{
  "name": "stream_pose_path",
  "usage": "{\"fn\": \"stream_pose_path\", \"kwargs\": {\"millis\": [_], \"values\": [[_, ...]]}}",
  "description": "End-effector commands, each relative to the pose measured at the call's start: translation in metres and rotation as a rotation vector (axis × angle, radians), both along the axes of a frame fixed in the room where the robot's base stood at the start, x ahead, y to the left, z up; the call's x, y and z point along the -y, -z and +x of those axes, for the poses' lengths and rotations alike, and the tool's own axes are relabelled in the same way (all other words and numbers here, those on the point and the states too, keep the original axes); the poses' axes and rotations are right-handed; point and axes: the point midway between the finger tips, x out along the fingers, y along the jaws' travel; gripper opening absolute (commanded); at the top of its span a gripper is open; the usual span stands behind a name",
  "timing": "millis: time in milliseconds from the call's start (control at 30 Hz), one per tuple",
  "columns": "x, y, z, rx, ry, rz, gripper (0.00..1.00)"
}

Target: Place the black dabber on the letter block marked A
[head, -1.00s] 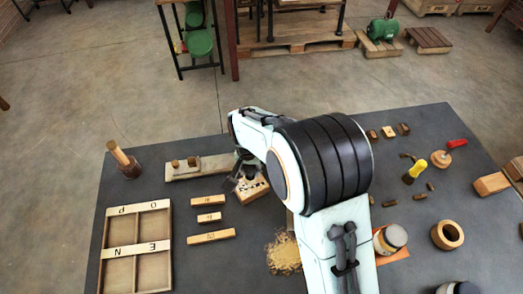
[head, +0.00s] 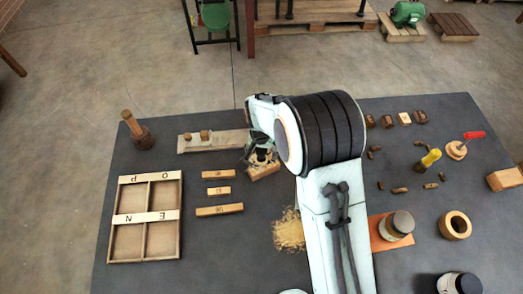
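My gripper (head: 256,150) is at the middle back of the table, just above a pale wooden block (head: 264,172). A small dark piece (head: 262,156) shows at the fingers, on or just over the block. It may be the black dabber, but it is too small and covered to be sure. Dark marks showed on this block's top earlier; I cannot read an A now. My arm hides part of this area. Whether the fingers are closed on the dark piece is unclear. A dark brown tool with an upright wooden handle (head: 131,124) stands at the far left.
A grey-beige board (head: 222,139) with two small wooden knobs lies left of my gripper. Three labelled wooden bars (head: 219,191) and a divided wooden tray (head: 119,220) lie nearer.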

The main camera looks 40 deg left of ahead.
Motion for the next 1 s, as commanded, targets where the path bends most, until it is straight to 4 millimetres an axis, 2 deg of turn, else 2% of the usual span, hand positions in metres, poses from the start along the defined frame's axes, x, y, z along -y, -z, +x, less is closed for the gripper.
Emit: {"fn": "stream_pose_path", "kwargs": {"millis": [167,267,367,700,833,1000], "values": [[0.0,-0.001,0.0,0.001,0.0,0.0,0.6],[0.0,-0.009,0.0,0.0,0.0,0.001,0.6],[0.001,-0.025,-0.002,0.002,0.0,0.003,0.6],[0.005,-0.1,-0.01,0.003,0.001,0.004,0.6],[0.006,-0.116,-0.012,0.001,0.0,0.002,0.6],[0.007,-0.123,-0.013,0.0,0.0,0.0,0.6]]}}
